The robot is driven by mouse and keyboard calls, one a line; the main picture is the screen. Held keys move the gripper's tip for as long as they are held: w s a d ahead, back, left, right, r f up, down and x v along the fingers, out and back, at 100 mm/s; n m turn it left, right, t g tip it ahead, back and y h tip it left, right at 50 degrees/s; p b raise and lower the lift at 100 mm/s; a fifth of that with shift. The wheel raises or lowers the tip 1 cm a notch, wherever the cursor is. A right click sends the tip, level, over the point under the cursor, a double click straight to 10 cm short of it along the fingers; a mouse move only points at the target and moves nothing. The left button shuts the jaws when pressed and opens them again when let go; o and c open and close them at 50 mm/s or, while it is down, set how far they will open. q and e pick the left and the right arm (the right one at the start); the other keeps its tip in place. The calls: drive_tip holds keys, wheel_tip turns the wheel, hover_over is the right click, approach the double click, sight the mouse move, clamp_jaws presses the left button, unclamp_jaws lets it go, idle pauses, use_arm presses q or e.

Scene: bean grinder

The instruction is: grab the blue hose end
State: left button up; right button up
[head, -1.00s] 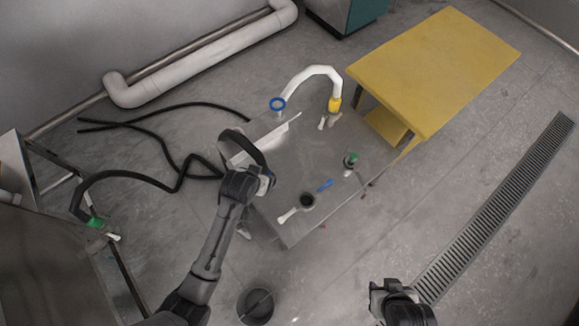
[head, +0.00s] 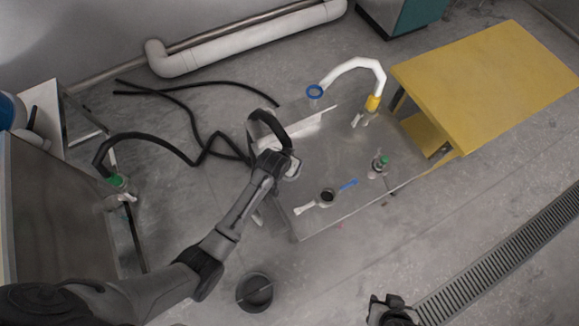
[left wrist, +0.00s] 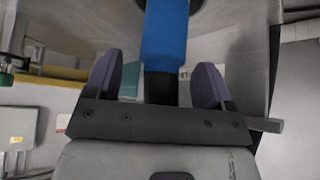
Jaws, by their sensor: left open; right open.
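In the left wrist view a blue sleeve-like end (left wrist: 165,35) on a black section (left wrist: 160,87) lies between the two purple-padded fingers of my left gripper (left wrist: 156,70). Gaps show on both sides, so the fingers are open around it and not closed. In the head view my left arm reaches to the left side of the metal table (head: 340,150). A black hose (head: 270,118) arches beside its wrist; the blue end and my left fingers are hard to make out there. My right gripper (head: 390,305) is open and empty above the floor at the bottom.
A white curved pipe (head: 355,65) with a blue ring (head: 314,91) and yellow collar (head: 372,102) rises behind the table. A green-topped valve (head: 381,163) and a dark round opening (head: 327,195) are on the table. A yellow table (head: 480,85) stands right; a dark bucket (head: 254,292) is on the floor.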

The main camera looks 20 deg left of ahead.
use_arm(q)
drive_tip(key=shift+b+x, duration=0.45)
drive_tip(key=shift+x, duration=1.15)
drive_tip(key=c, duration=1.3)
drive_tip(key=shift+r, duration=0.1)
